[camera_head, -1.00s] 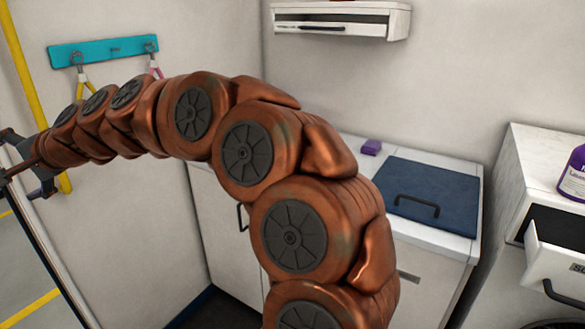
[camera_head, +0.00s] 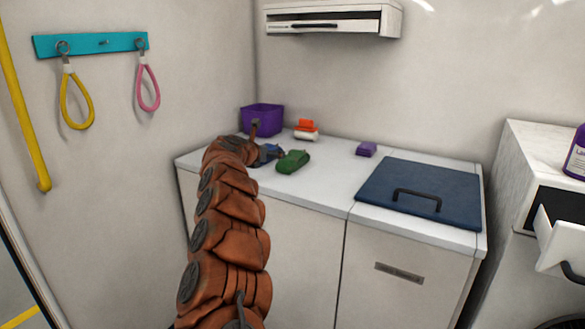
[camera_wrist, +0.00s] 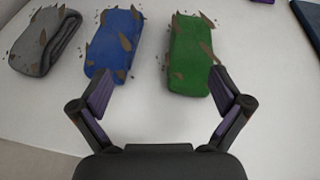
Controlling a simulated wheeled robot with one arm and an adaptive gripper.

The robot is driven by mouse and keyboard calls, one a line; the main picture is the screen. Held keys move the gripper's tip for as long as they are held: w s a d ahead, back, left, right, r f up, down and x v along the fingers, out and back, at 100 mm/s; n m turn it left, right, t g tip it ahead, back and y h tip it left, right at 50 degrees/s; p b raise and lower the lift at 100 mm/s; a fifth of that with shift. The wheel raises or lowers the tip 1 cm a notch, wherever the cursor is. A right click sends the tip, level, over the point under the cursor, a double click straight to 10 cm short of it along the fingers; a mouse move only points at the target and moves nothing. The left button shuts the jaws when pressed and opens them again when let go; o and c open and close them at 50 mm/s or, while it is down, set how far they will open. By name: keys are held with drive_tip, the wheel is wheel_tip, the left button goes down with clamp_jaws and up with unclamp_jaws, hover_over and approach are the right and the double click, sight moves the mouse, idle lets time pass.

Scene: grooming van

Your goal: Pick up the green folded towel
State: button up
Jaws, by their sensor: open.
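The green folded towel (camera_head: 293,161) lies on the white counter, right of the end of my arm in the head view. In the wrist view the green towel (camera_wrist: 190,56) lies ahead of my gripper (camera_wrist: 158,85), toward the right finger, with brown bits on and around it. A blue folded towel (camera_wrist: 115,44) lies to its left, near the left finger; it shows partly in the head view (camera_head: 268,154). A grey folded towel (camera_wrist: 47,40) lies at the far left of the wrist view. My gripper is open, with nothing between its fingers. Its height above the counter is unclear.
A purple bin (camera_head: 262,118), an orange and white item (camera_head: 306,130) and a small purple block (camera_head: 366,149) stand along the counter's back. A dark blue lid with a handle (camera_head: 420,192) covers the counter's right part. A wall drawer unit (camera_head: 333,20) hangs above.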

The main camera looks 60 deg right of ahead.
sight(283, 161)
drive_tip(key=shift+m+g, duration=0.7)
drive_tip(key=shift+m, duration=0.2)
drive_tip(key=s, duration=0.1)
drive_tip(key=s+d+f, duration=0.1)
drive_tip(key=s+f, duration=0.1)
drive_tip(key=shift+s+d+f, duration=0.1)
drive_tip(key=shift+d+f, duration=0.05)
drive_tip(key=shift+d, duration=0.15)
drive_tip(key=shift+s+d+f, duration=0.1)
drive_tip(key=shift+s+d, duration=0.1)
drive_tip(key=shift+d, duration=0.05)
drive_tip(key=shift+p+x, duration=0.4)
drive_tip(key=shift+x, duration=0.5)
drive_tip(key=shift+f+p+x, duration=0.15)
drive_tip(key=shift+p+x, duration=0.15)
drive_tip(key=shift+x, duration=0.65)
drive_tip(key=shift+f+p+x, duration=0.2)
drive_tip(key=shift+p+x, duration=0.1)
drive_tip(key=shift+x, duration=0.65)
drive_tip(key=shift+d+f, duration=0.35)
drive_tip(key=shift+d, duration=0.25)
drive_tip(key=c, duration=1)
